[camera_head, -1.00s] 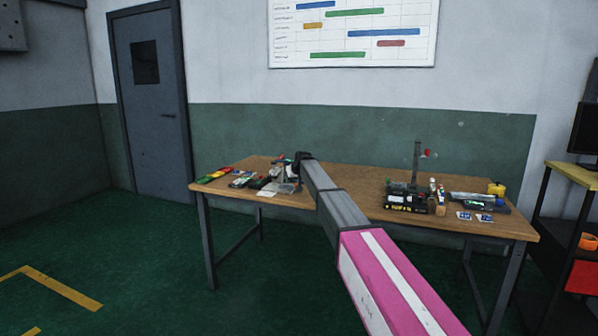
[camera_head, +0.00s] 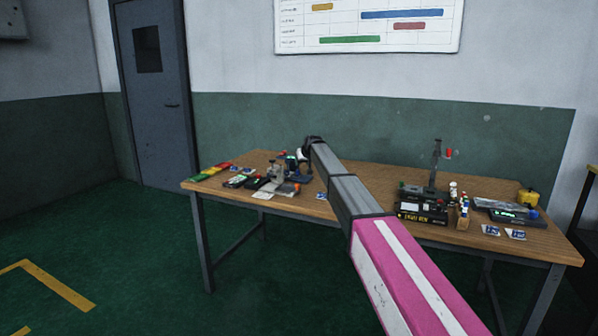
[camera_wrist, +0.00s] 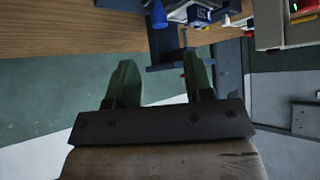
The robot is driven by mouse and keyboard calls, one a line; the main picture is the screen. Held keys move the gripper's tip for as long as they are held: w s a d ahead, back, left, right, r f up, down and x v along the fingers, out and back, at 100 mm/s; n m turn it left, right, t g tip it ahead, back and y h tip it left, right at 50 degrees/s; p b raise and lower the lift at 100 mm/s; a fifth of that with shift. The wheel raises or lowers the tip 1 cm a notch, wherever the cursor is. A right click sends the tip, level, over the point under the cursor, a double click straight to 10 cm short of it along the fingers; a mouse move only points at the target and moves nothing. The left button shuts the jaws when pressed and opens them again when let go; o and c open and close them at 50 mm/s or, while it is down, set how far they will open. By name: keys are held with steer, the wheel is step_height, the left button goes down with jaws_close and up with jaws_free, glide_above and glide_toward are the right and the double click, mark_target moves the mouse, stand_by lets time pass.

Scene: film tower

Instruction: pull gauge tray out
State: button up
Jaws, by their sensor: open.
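My gripper (camera_wrist: 158,72) is open in the wrist view, its two dark green fingers apart with nothing held between them. A dark blue part (camera_wrist: 165,67) lies just beyond the fingertips; I cannot tell whether it is the gauge tray. In the head view my arm reaches over the wooden table (camera_head: 375,178), and its end is at the back edge, beside a left cluster of small devices. A dark blue stand (camera_head: 296,171) is in that cluster, close to the arm's end. No gauge tray can be made out for certain; the arm's end is too small to read there.
A black box (camera_head: 421,215), a thin upright post (camera_head: 436,165), small bottles and a yellow container (camera_head: 527,197) stand on the table's right. The green floor left of the table is clear.

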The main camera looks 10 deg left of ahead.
mark_target(298, 171)
steer(key=x, duration=0.9)
steer(key=shift+w+f, duration=0.15)
steer(key=shift+w, duration=0.05)
steer(key=shift+c, duration=0.3)
